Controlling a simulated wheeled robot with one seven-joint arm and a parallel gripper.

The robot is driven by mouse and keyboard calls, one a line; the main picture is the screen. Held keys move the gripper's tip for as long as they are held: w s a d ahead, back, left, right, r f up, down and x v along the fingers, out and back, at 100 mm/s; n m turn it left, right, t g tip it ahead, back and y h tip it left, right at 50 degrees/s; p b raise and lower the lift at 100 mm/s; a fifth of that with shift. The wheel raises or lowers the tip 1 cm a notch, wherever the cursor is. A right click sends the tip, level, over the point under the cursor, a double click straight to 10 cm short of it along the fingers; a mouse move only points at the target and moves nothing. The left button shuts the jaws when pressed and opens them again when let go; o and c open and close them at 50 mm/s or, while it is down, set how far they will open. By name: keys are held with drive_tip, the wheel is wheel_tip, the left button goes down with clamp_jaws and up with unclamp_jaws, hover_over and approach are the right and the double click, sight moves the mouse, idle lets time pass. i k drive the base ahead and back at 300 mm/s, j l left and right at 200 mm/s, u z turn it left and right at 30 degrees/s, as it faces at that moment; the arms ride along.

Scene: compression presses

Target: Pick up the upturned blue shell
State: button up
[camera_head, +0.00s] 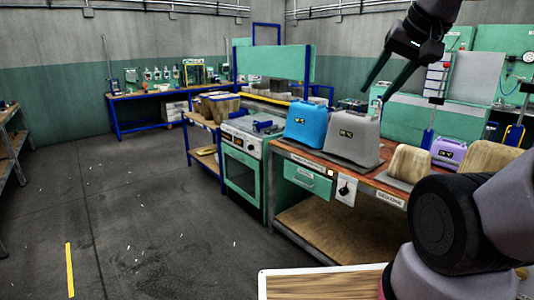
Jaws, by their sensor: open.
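A blue shell (306,126) stands on the workbench at its left end, to the left of a larger grey shell (354,136). A dark handle-like edge shows at its top, and a small dark label is on its front. My gripper (381,92) is at the upper right, above the grey shell and higher than the blue one. Its two dark fingers are spread apart and point down and left, with nothing between them. The lower rear of the blue shell is partly hidden by the grey shell.
The workbench (294,149) also carries a tan shell (408,163) and a purple shell (448,152) to the right. A green stove-like unit (241,170) stands left of the bench. Open floor (130,220) lies to the left. A wooden tray (325,284) is at the bottom.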

sight(306, 122)
drive_tip(key=i+j+u, duration=0.35)
drive_tip(key=i, duration=0.45)
drive_tip(key=i+u, duration=0.3)
drive_tip(key=i, duration=0.5)
drive_tip(key=i+j+z, duration=0.1)
drive_tip(key=i+z, duration=0.35)
drive_tip(key=i+j+z, duration=0.5)
drive_tip(key=i, duration=0.15)
drive_tip(key=i+j+z, duration=0.9)
drive_tip(key=j, duration=0.15)
